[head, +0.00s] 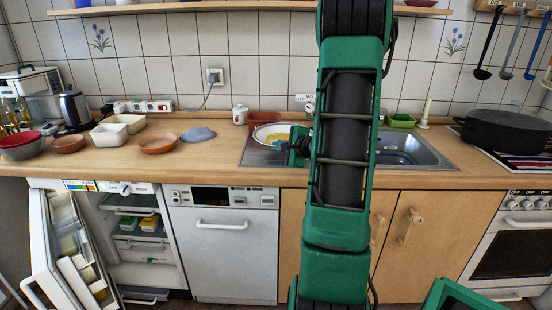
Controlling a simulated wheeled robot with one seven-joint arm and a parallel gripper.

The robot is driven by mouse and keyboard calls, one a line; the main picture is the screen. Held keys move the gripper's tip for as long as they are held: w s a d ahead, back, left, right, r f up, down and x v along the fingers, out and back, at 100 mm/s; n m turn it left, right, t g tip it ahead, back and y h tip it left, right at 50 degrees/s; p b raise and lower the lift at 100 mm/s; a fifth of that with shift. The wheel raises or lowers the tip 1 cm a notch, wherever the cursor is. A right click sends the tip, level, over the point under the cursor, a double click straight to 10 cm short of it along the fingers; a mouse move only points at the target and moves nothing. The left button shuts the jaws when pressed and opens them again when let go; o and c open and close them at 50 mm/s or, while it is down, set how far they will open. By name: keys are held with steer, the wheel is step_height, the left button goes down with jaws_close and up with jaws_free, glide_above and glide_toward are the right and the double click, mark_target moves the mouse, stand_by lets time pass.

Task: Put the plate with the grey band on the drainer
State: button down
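A round white plate (262,133) with a dark grey rim line and a yellowish patch in its middle is at the left part of the steel sink unit. It lies over the drainer (256,158), the flat metal area left of the basin. I cannot tell whether it touches the metal. My gripper (290,146) is at the plate's right front edge, small and partly hidden behind my green arm. Whether its fingers are shut on the rim cannot be made out. My arm also hides the plate's right side and the middle of the sink.
The open fridge (150,215) is at lower left, its door (68,250) swung out. Bowls, a white dish (109,135), a kettle (74,108) and a grey-blue cloth-like item (198,134) stand left on the counter. A black pot (505,131) is at right. Counter before the dishwasher is clear.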

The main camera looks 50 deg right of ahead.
mark_target(278, 164)
steer(key=shift+d+f, duration=0.1)
steer(key=shift+f, duration=2)
steer(key=c, duration=2.3)
jaws_free()
